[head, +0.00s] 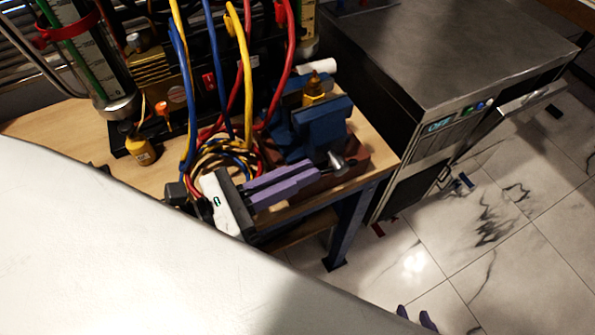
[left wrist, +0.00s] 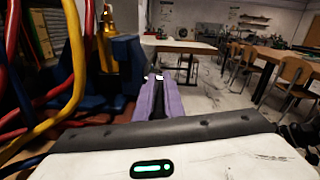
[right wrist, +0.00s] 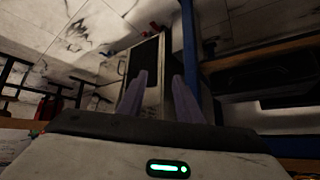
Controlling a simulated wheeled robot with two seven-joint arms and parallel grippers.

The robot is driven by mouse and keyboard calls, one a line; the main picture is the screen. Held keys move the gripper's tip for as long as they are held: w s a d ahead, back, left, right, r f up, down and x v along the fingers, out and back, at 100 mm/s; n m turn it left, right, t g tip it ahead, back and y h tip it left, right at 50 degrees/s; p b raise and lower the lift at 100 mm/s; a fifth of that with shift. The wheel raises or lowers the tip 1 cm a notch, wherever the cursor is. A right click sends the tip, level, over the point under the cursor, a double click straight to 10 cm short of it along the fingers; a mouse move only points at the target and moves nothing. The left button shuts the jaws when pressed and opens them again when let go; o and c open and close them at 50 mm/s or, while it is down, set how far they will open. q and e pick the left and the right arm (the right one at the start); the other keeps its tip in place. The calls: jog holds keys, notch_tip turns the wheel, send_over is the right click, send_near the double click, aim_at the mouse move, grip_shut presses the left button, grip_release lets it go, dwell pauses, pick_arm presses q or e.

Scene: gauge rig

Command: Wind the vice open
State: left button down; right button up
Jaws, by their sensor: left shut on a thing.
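The blue vice (head: 318,130) stands at the right end of the wooden bench. A brass fitting (head: 314,92) sits upright at its jaws; it also shows in the left wrist view (left wrist: 107,45). The vice's grey metal handle (head: 342,162) is at its near side. My left gripper (head: 322,171) reaches in from the left, its purple fingers shut on the handle end. The fingers hide part of the grip. My right gripper (head: 415,318) shows only its fingertips at the bottom of the head view. In the right wrist view (right wrist: 160,95) its fingers are apart and empty.
Red, yellow and blue hoses (head: 245,75) hang and coil left of the vice. A metal cabinet (head: 450,60) stands to the right. The tiled floor (head: 500,240) is mostly clear.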

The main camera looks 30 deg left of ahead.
jog(key=shift+f, duration=0.15)
dwell(0.4)
